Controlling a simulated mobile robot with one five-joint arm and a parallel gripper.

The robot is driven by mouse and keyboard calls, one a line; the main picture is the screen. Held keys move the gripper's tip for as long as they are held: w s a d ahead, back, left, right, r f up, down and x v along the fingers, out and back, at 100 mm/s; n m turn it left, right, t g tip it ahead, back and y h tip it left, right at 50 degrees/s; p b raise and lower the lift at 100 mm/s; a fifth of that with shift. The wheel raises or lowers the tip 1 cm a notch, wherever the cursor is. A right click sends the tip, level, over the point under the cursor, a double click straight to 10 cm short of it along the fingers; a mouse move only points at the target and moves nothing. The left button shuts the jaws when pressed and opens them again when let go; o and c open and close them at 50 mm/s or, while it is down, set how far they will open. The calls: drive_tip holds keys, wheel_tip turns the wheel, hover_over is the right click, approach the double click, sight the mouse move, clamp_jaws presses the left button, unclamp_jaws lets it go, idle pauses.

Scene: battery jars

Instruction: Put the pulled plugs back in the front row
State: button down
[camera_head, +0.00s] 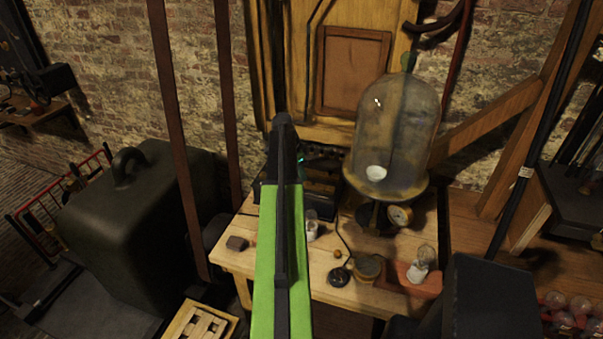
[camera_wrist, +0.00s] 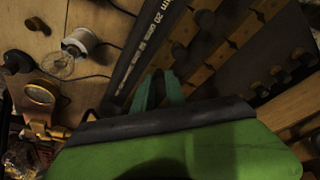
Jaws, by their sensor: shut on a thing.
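The dark resistance box (camera_wrist: 130,45) fills the middle and right of the wrist view, with white lettering and pale wood or brass strips. Several black plugs stand in it, one (camera_wrist: 180,50) just beyond my fingertips and another (camera_wrist: 275,73) to the right. In the head view the box (camera_head: 322,172) is at the back of the table, partly behind my arm. My gripper (camera_wrist: 162,84) shows teal fingers close together over the box, shut on a small dark thing that seems to be a plug. It is mostly hidden, and I cannot tell whether it touches a hole.
A glass bell jar (camera_head: 397,135) stands right of the box. The wooden table (camera_head: 318,288) holds other small items. A large dark case (camera_head: 140,235) is at left.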

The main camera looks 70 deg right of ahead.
drive_tip(key=shift+f, duration=0.2)
drive_tip(key=c, duration=1.3)
unclamp_jaws()
drive_tip(key=shift+r, duration=0.1)
drive_tip(key=p+v, duration=1.6)
drive_tip(key=v, duration=0.1)
drive_tip(key=shift+w+r, duration=0.1)
